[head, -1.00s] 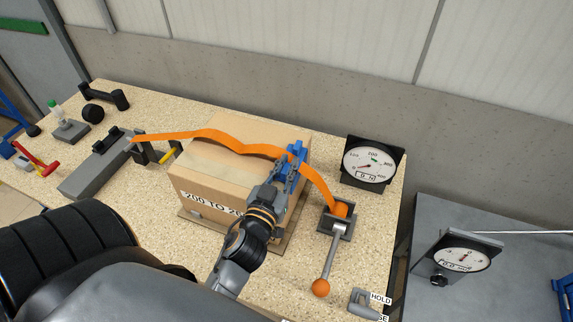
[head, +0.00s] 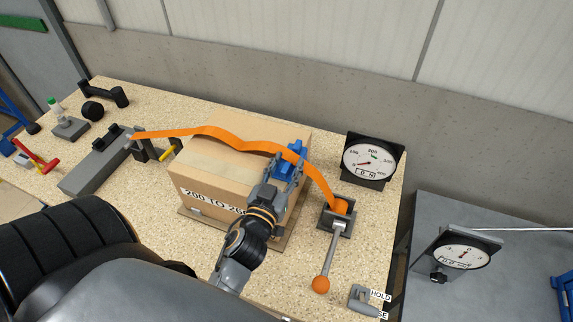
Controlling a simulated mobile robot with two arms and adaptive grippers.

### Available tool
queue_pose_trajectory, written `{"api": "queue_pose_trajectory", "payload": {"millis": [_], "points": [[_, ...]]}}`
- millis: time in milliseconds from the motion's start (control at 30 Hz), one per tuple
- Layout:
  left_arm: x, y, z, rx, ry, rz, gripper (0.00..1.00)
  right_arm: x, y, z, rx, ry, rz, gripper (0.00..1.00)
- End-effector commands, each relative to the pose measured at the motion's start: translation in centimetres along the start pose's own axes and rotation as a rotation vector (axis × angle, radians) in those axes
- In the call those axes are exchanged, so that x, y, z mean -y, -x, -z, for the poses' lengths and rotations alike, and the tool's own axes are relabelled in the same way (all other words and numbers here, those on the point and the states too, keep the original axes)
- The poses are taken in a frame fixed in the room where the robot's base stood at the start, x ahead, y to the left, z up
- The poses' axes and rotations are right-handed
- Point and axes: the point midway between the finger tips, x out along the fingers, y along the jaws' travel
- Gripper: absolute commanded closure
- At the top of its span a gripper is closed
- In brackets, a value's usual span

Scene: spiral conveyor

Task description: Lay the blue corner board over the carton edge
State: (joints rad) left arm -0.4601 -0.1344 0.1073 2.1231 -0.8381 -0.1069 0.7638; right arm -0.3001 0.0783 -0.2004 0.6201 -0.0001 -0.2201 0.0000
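The cardboard carton (head: 215,165) sits on a board on the speckled table, with printed text on its front. An orange strap (head: 200,132) runs slack over its top. The blue corner board (head: 287,158) is at the carton's right top edge, with the strap crossing at its upper end.
The strap's right end enters a ratchet (head: 338,217) with an orange-knobbed lever (head: 326,265). A dial gauge (head: 372,162) stands behind it. A grey strap device (head: 100,165) is at the left. A second gauge (head: 458,255) is on the grey table at right.

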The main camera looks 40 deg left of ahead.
Motion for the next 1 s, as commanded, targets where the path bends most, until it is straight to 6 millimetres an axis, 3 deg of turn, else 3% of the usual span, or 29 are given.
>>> {"api": "queue_pose_trajectory", "payload": {"millis": [233, 500, 700, 1000], "points": [[0.1, -0.1, 1.3, -0.004, -0.004, 0.000, 0.60, -0.4, 0.0, 0.0, 0.000, 0.001, -0.004, 0.60], [0.0, -0.1, 6.5, -0.006, -0.001, -0.002, 0.60, -0.2, 0.0, 0.0, 0.000, 0.001, -0.002, 0.60], [0.0, -0.1, 9.3, -0.004, 0.000, -0.001, 0.60, -0.1, 0.0, 0.0, 0.000, 0.000, -0.002, 0.60], [0.0, 0.0, 10.0, 0.001, 0.000, 0.000, 0.60, -0.1, 0.0, 0.0, 0.000, 0.000, -0.002, 0.60]]}}
